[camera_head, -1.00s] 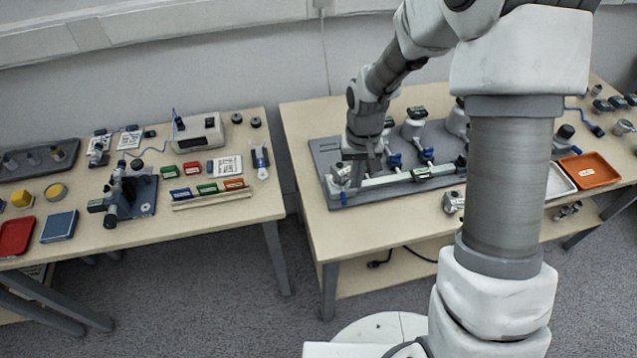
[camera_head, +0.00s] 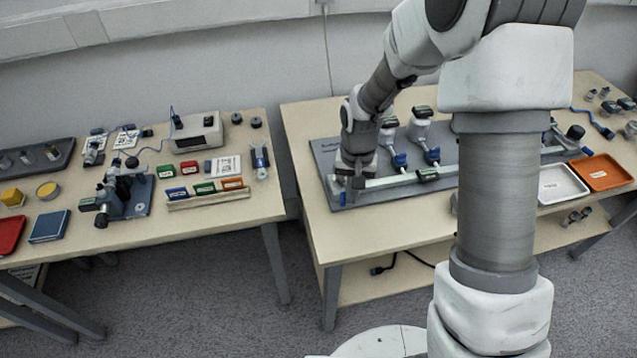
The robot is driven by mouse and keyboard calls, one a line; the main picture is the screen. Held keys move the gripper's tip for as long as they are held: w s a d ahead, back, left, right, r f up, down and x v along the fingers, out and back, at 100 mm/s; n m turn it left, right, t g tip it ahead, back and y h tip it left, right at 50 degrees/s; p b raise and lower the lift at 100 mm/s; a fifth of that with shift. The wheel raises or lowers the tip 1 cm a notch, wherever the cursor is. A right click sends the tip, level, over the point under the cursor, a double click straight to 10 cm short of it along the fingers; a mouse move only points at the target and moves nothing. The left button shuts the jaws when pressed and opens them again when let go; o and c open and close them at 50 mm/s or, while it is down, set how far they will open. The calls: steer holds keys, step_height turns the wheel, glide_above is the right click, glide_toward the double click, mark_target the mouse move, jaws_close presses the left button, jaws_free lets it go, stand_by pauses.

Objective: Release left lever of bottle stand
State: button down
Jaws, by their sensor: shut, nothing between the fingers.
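A grey base plate (camera_head: 322,152) on the right table carries what looks like the bottle stand, with a pale bar (camera_head: 395,181) along its front edge. White upright parts with dark tops, such as this one (camera_head: 420,128), stand behind the bar. Blue lever-like parts show at their feet, one on the left (camera_head: 399,160) and one to its right (camera_head: 432,155). A small blue part (camera_head: 343,198) sits at the bar's left end. My gripper (camera_head: 351,192) is shut and points down at that left end; I cannot tell whether it touches. My arm hides the stand's right part.
A white tray (camera_head: 562,197) and an orange tray (camera_head: 603,183) lie at the right of the table. The left table holds a dark-based device (camera_head: 125,190), a grey box (camera_head: 197,145) and small coloured blocks. A gap separates the tables.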

steer(key=a+m, duration=0.1)
steer(key=m, duration=0.1)
steer(key=a+m, duration=0.1)
steer(key=m, duration=0.1)
steer(key=shift+a, duration=0.3)
steer(key=m, duration=0.1)
steer(key=a+m, duration=0.2)
steer(key=m, duration=0.1)
steer(key=shift+w+a, duration=0.1)
steer(key=shift+w, duration=0.15)
steer(key=m, duration=0.1)
steer(key=w+a+m, duration=0.1)
steer(key=m, duration=0.1)
steer(key=shift+a+r+p, duration=0.15)
steer(key=shift+a+p, duration=0.05)
steer(key=shift+p, duration=0.2)
steer(key=shift+w+a+m+p, duration=0.4)
steer(key=shift+m, duration=0.5)
steer(key=shift+w+m, duration=0.1)
steer(key=shift+m, duration=0.2)
step_height(320, 180, up, 7)
steer(key=p, duration=0.5)
steer(key=shift+p, duration=0.3)
